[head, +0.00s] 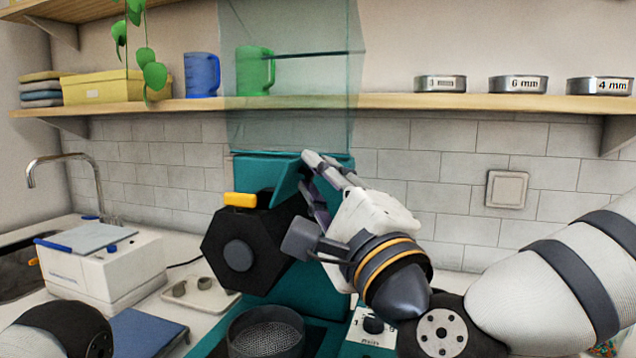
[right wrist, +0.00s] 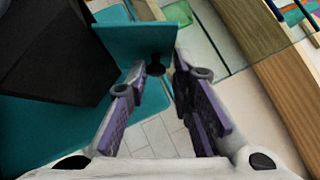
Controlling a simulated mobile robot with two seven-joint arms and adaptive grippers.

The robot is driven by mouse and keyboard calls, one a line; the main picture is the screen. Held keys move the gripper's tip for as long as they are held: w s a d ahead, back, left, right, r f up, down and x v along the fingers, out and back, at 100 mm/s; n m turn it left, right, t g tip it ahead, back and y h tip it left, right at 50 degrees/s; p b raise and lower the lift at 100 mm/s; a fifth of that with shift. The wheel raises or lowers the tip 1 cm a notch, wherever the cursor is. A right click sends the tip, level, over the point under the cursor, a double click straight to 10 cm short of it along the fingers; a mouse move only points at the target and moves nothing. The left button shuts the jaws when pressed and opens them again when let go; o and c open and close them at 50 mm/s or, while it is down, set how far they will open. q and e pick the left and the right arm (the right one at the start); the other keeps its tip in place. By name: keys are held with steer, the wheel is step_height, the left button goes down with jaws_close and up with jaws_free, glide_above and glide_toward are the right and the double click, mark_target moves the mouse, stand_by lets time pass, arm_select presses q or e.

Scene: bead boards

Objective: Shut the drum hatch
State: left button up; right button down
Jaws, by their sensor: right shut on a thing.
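The black hexagonal drum (head: 222,247) hangs on a teal machine body (head: 318,285), with a yellow block (head: 240,200) at its top edge. The drum hatch (head: 285,182) is a teal flap standing tilted up from the drum's top right, open. My right gripper (head: 307,171) reaches the flap's right side from the right. In the right wrist view, the hatch (right wrist: 135,40) lies just beyond the fingers, and its small dark knob (right wrist: 155,69) sits between the fingertips. The fingers are shut on this knob. My left gripper is out of view.
A clear hopper (head: 300,60) rises above the machine, in front of the shelf (head: 400,103). A round sieve cup (head: 266,335) stands below the drum. A white box-shaped device (head: 100,270) stands at left. Tiled wall is close behind.

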mark_target(295, 160)
steer(key=shift+f+g, duration=0.2)
steer(key=shift+g, duration=0.1)
steer(key=n+g, duration=0.1)
steer(key=a+r+n+g, duration=0.1)
steer(key=n, duration=0.1)
steer(key=a+r+n+g+h, duration=0.1)
steer(key=shift+w+n+g, duration=0.3)
steer(key=shift+w, duration=0.05)
steer(key=shift+w+a+r+n+g+h, duration=0.15)
steer(key=shift+a+n+g+h, duration=0.25)
steer(key=shift+n+g, duration=0.15)
steer(key=shift+w+a+r+n+g+h, duration=0.15)
steer(key=shift+a+n+g+h, duration=0.15)
steer(key=shift+a+n+g, duration=0.25)
steer(key=shift+w+a+r+n+g+h, duration=0.15)
steer(key=shift+w+a+n+g+h, duration=0.1)
steer(key=shift+a+n+g+h, duration=0.4)
steer(key=shift+w+a+f+n+g+h, duration=0.2)
steer(key=shift+a+n+g+h, duration=0.45)
steer(key=shift+h, duration=0.45)
steer(key=shift+w+a+f+n+g+h, duration=0.15)
steer(key=shift+a+n+g+h, duration=0.3)
steer(key=shift+n+h, duration=0.55)
steer(key=shift+w+a+f+n+g+h, duration=0.2)
steer(key=shift+a+n+g+h, duration=0.35)
steer(key=shift+h, duration=0.7)
